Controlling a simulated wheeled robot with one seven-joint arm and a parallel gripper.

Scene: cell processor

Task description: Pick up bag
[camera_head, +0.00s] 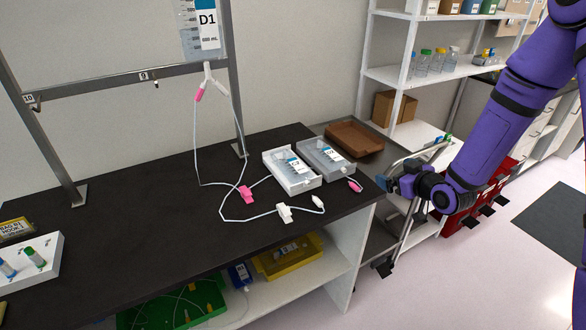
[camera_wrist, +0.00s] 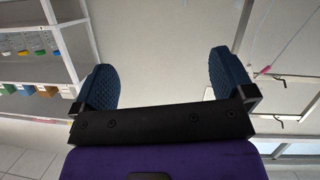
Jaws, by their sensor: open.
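A clear bag labelled D1 (camera_head: 203,30) hangs at the top of the metal rack, with tubing running down to the dark bench. A second labelled bag (camera_head: 290,170) lies in a white tray (camera_head: 309,184) on the bench. Another bag (camera_head: 322,155) lies in a grey tray (camera_head: 345,170) beside it. I cannot tell which bag the task names. My gripper (camera_head: 384,184) is near the bench's right corner, right of the trays and apart from them. The wrist view shows its two blue fingers spread wide and empty (camera_wrist: 162,65).
A pink clamp (camera_head: 246,195) and a white clamp (camera_head: 285,213) sit on the tubing on the bench (camera_head: 150,215). A brown tray (camera_head: 354,138) stands behind the grey tray. White shelves (camera_head: 430,72) with bottles stand at the back right. The bench's left middle is mostly clear.

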